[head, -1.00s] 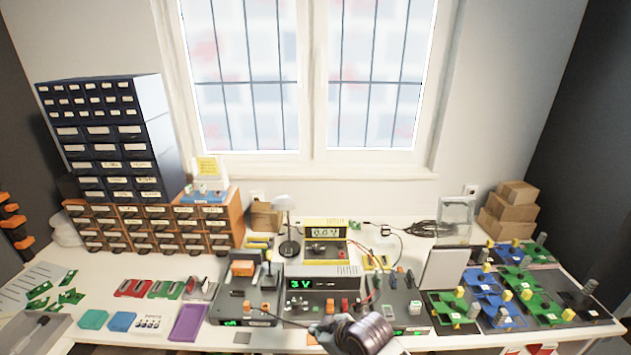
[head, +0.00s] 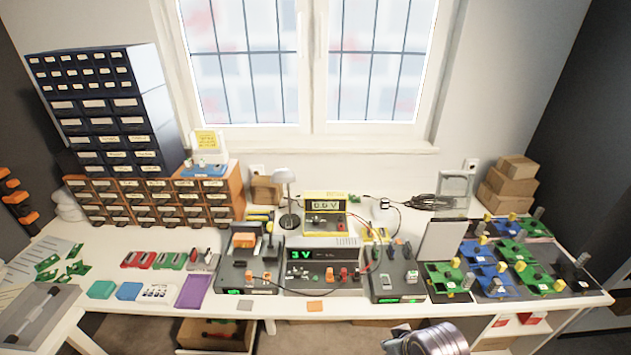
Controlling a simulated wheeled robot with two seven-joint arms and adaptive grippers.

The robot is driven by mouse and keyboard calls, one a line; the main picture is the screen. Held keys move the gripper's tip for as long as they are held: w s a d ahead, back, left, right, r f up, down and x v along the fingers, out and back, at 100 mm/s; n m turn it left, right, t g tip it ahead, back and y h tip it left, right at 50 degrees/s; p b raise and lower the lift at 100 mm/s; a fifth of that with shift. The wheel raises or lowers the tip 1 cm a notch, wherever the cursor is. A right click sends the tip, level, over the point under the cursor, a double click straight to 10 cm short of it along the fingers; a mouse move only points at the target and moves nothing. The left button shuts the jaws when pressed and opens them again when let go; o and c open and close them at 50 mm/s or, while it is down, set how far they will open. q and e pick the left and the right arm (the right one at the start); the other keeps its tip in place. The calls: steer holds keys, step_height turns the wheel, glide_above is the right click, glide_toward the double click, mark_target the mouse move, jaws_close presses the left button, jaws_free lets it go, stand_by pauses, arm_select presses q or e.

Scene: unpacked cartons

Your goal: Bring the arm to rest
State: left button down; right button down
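One arm of mine, apparently the right, shows at the bottom edge right of centre in the head view, as a grey rounded link. A small part that looks like its gripper (head: 398,335) shows at the link's left end. It is in front of the bench's front edge and apart from the objects on the bench. The fingers are too small and cut off to tell whether they are open or shut, and I see nothing held. My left gripper is not in view.
The white bench (head: 365,309) carries a power supply (head: 322,270), a desk lamp (head: 289,220), a purple tray (head: 194,291) and several green and blue boards at the right. Drawer cabinets (head: 100,110) stand at the back left.

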steer(key=s+d+m+h, duration=0.1)
steer(key=s+d+m, duration=0.1)
steer(key=s+d, duration=0.2)
step_height(320, 180, down, 33)
steer(key=s+g, duration=0.2)
steer(key=s, duration=0.1)
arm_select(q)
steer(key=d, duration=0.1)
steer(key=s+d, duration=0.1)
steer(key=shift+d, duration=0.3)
arm_select(e)
steer(key=s+d+f, duration=0.2)
steer(key=s+f, duration=0.8)
steer(key=s, duration=0.1)
steer(key=s+d+f+g, duration=0.1)
steer(key=s+d+f, duration=0.1)
steer(key=s+f, duration=0.7)
steer(key=shift+s+f+n, duration=0.35)
steer(key=shift+s+n, duration=0.05)
steer(key=shift+s, duration=0.5)
steer(key=shift+d, duration=0.1)
